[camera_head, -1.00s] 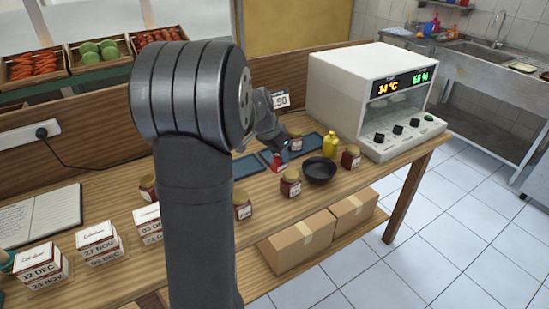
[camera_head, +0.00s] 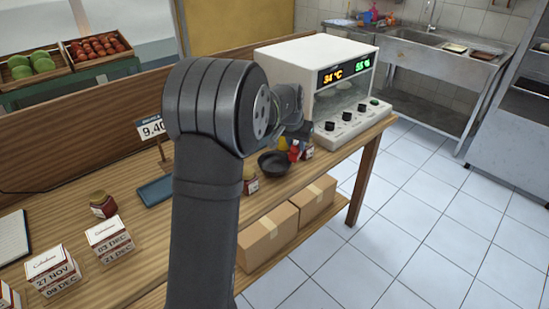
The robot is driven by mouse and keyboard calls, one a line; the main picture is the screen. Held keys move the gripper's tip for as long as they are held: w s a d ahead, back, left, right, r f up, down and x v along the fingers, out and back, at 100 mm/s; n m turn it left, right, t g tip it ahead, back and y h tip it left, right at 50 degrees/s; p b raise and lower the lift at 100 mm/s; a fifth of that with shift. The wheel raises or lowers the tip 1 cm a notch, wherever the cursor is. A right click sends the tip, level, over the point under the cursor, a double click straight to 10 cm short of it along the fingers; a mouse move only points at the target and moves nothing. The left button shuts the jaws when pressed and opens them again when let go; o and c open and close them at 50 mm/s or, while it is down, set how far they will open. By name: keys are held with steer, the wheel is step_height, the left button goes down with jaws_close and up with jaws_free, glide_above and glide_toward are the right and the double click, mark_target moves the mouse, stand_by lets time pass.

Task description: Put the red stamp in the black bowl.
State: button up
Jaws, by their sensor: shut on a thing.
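The black bowl (camera_head: 273,164) sits upright on the wooden bench, just right of my arm in the picture. My gripper (camera_head: 297,141) is beyond the bowl and a little to its right, shut on the red stamp (camera_head: 294,153). The stamp shows as a small red shape below the jaws, close to the bowl's right rim in the picture. Its height above the bench is hard to judge. My arm hides part of the bench and the jaws are small and partly hidden.
A yellow bottle (camera_head: 283,144) stands behind the bowl. One jar (camera_head: 250,180) is left of it; another (camera_head: 307,151) is behind the stamp. The white cabinet (camera_head: 325,95) stands behind. Cartons (camera_head: 107,237) and a blue tray (camera_head: 155,191) lie left of my arm.

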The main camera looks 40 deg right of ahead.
steer(key=shift+w+a+f, duration=0.25)
steer(key=shift+w+f, duration=1.15)
steer(key=shift+f, duration=0.15)
steer(key=shift+w+a+f, duration=0.2)
steer(key=shift+w+f, duration=1.25)
steer(key=shift+f, duration=0.05)
steer(key=shift+w+a+f, duration=0.25)
steer(key=shift+w+f, duration=1.15)
steer(key=shift+f, duration=0.15)
steer(key=shift+f, duration=0.1)
steer(key=o, duration=1)
steer(key=shift+r, duration=0.45)
steer(key=v, duration=1.1)
steer(key=shift+a+r, duration=0.15)
